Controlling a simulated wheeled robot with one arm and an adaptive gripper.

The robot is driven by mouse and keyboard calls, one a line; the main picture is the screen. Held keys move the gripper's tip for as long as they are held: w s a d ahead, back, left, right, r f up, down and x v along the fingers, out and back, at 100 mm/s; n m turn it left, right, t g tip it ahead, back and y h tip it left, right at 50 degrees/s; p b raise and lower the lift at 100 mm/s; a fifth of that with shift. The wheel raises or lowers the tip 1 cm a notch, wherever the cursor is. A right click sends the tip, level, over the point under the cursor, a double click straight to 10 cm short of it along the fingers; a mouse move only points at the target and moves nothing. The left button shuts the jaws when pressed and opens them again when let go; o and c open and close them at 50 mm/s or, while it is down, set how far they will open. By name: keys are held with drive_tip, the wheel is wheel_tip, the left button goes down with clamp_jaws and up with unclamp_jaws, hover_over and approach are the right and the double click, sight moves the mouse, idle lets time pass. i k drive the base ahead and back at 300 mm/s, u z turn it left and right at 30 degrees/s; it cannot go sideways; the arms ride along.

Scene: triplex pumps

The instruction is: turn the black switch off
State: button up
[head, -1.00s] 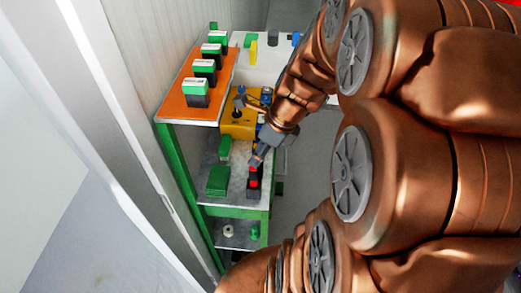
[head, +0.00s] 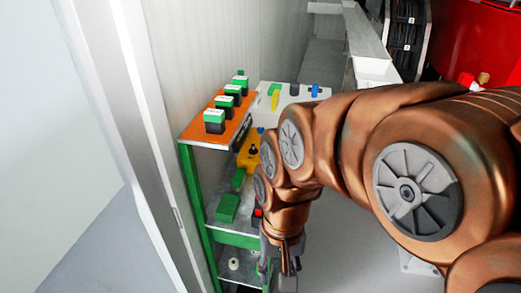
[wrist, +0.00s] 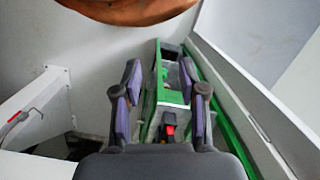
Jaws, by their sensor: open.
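A black knob-like switch (head: 252,150) stands on a yellow box (head: 246,158) on the green-framed shelf, partly behind my arm. A small red-and-black block (head: 258,213) sits lower, at the front of the middle shelf; it also shows in the wrist view (wrist: 169,128). I cannot tell for sure which of the two is the task's switch. My gripper (head: 283,262) hangs pointing down at the front of the shelf, right of the block. In the wrist view my gripper (wrist: 161,88) has its fingers wide apart with nothing held between them.
The shelf's orange top (head: 220,128) carries several green-and-black blocks (head: 214,121). A green block (head: 227,208) lies on the middle shelf. A white wall and frame (head: 130,130) stand close on the left. Grey floor (head: 345,205) is free on the right.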

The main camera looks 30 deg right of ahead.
sight(253, 151)
drive_tip(key=u, duration=2.15)
drive_tip(key=k, duration=1.05)
drive_tip(key=z, duration=1.05)
drive_tip(key=i, duration=0.95)
